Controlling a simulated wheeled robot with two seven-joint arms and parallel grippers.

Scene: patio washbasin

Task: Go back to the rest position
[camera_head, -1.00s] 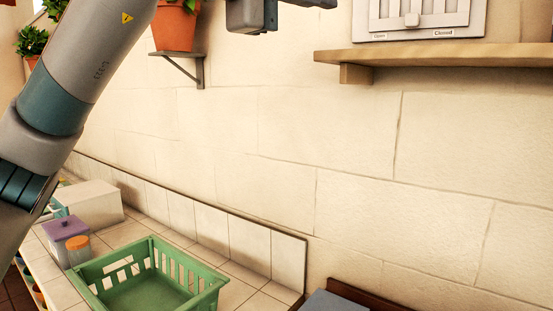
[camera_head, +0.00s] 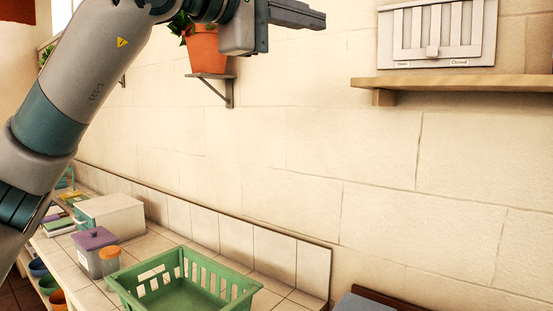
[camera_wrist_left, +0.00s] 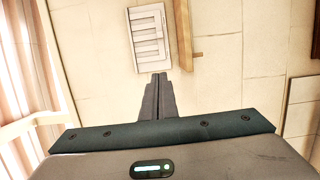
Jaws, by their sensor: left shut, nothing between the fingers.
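My left gripper (camera_head: 297,14) is at the top of the head view, raised in front of the pale block wall and pointing right. Its fingers are together with nothing between them. In the left wrist view the closed fingers (camera_wrist_left: 158,95) point towards the white slatted vent panel (camera_wrist_left: 149,38) on the wall, apart from it. My left arm rises from the left edge of the head view. My right gripper is not in view.
A potted plant (camera_head: 204,50) stands on a bracket behind my gripper. Below, the tiled counter (camera_head: 152,240) bears a green basket (camera_head: 190,302), a purple-lidded canister (camera_head: 95,238), an orange-lidded jar (camera_head: 109,257) and a white box (camera_head: 112,212).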

